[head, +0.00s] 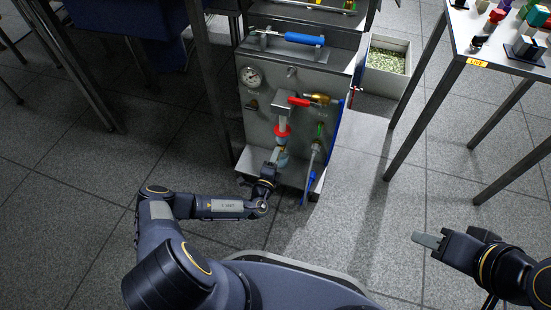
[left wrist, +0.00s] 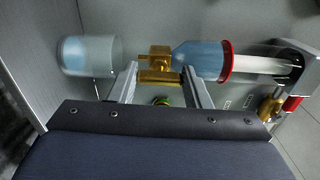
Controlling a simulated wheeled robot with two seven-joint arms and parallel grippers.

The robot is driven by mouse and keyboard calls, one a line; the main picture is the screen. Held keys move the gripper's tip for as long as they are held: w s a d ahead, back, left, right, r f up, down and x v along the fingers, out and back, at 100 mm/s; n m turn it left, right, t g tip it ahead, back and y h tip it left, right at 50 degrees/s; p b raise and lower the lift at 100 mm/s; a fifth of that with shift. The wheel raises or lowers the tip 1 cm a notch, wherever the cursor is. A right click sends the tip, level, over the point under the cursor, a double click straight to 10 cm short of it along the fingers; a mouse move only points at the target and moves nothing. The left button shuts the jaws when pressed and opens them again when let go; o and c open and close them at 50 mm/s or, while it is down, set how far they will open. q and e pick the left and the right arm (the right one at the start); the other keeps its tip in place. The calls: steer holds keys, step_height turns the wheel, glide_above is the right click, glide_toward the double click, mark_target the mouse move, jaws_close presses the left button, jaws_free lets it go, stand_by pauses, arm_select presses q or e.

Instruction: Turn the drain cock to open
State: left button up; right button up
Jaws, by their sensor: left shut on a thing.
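The brass drain cock (left wrist: 158,66) sits at the end of a clear bowl (left wrist: 198,58) with blue liquid and a red collar in the left wrist view. My left gripper (left wrist: 162,78) has its two grey fingers on either side of the cock's brass handle and is shut on it. In the head view my left gripper (head: 275,157) reaches the lower front of the grey panel (head: 258,125), below the red collar (head: 283,132). The fingers largely hide the cock there. My right gripper (head: 430,240) is away from the panel at the right; its finger gap cannot be seen.
A clear cup (left wrist: 90,56) with blue contents is beside the cock. The panel carries a pressure gauge (head: 252,77), a red lever (head: 298,102) and a blue-handled part (head: 308,189). A white table (head: 500,62) stands at right. The floor between is clear.

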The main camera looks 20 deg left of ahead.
arm_select(q)
steer(key=shift+n, duration=0.3)
steer(key=o, duration=1)
steer(key=s+p, duration=0.3)
steer(key=s, duration=0.5)
steer(key=shift+a, duration=0.1)
